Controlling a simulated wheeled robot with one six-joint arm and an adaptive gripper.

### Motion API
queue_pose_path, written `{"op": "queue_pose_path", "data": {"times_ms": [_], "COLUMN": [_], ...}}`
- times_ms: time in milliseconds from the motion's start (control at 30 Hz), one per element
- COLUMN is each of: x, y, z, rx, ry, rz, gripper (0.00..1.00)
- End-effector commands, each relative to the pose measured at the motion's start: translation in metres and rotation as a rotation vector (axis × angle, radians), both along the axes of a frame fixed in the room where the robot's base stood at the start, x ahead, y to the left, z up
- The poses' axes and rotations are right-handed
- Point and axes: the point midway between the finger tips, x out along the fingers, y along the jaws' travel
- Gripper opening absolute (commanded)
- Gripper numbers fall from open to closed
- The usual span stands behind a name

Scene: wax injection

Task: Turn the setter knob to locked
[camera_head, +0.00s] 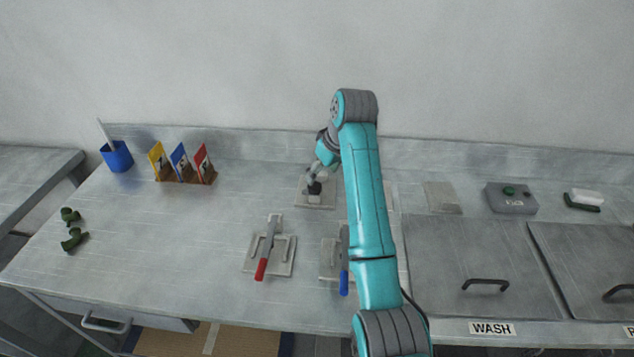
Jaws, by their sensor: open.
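My gripper (314,187) is open and reaches down over a small pale square plate (325,204) near the back middle of the counter. A dark shape shows between or just below the fingertips at the plate. It may be the setter knob, but it is too small and covered to tell its outline or which way it points. I cannot tell whether the fingers touch it. My arm covers the area just right of the plate.
A red-handled lever (262,268) and a blue-handled lever (344,282) lie on plates in front. Yellow, blue and red cards (180,165) stand back left, beside a blue cup (117,157). Green pieces (74,239) lie left. A grey button box (511,200) and lids (480,262) are right.

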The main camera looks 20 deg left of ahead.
Motion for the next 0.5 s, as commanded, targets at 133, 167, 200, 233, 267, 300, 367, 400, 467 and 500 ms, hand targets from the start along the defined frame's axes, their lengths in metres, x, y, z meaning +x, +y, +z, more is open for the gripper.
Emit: {"op": "queue_pose_path", "data": {"times_ms": [133, 167, 200, 233, 267, 300, 367, 400, 467, 500], "x": [0.005, 0.006, 0.007, 0.008, 0.009, 0.01, 0.011, 0.012, 0.013, 0.013], "y": [0.009, 0.011, 0.013, 0.015, 0.016, 0.018, 0.019, 0.021, 0.022, 0.022], "z": [-0.026, -0.03, -0.036, -0.04, -0.044, -0.048, -0.053, -0.056, -0.06, -0.061], "rx": [-0.001, -0.001, -0.001, -0.001, -0.001, -0.001, 0.0, -0.001, 0.0, 0.0], "ry": [0.003, 0.003, 0.003, 0.003, 0.003, 0.001, 0.002, 0.001, 0.0, 0.0], "rz": [0.001, 0.001, 0.001, 0.001, 0.001, 0.001, 0.002, 0.001, 0.001, 0.001], "gripper": [0.68, 0.68, 0.68, 0.68, 0.68, 0.68, 0.68, 0.68, 0.68, 0.68]}}
